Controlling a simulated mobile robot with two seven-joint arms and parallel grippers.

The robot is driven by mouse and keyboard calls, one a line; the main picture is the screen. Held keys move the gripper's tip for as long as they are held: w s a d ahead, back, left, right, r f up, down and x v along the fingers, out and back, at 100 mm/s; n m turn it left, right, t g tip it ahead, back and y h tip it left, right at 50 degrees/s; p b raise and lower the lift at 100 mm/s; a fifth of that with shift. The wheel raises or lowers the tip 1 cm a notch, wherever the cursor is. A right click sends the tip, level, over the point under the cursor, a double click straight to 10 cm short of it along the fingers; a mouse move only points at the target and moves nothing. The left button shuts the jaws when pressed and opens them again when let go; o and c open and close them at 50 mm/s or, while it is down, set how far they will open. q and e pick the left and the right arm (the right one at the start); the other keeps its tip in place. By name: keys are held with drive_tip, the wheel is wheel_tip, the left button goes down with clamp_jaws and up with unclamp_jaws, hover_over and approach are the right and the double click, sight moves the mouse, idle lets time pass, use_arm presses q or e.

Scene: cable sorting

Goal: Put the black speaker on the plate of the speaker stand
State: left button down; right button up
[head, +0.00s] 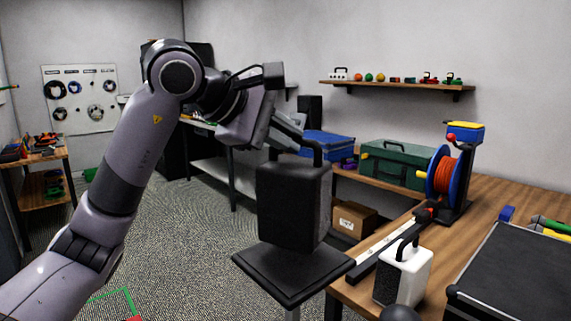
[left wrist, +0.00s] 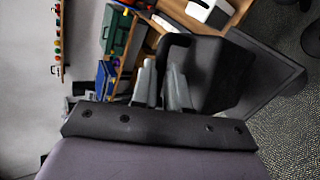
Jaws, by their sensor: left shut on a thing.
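The black speaker (head: 293,203) is upright over the square black plate (head: 293,285) of the speaker stand, in the middle of the head view. Its base is at or just above the plate; I cannot tell whether it touches. My left gripper (head: 299,137) is shut on the handle on top of the speaker. In the left wrist view the fingers (left wrist: 163,88) are at the handle (left wrist: 177,42), with the speaker body (left wrist: 222,75) beside them and part of the plate (left wrist: 272,72) beyond. My right gripper is not in view.
Open carpet lies left of the stand.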

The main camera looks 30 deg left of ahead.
sight(294, 164)
use_arm(q)
drive_tip(key=shift+f+b, duration=0.3)
drive_tip(key=shift+f, duration=1.65)
drive_tip(key=c, duration=1.1)
unclamp_jaws()
drive_tip(key=shift+f, duration=0.1)
drive_tip(key=v, duration=1.2)
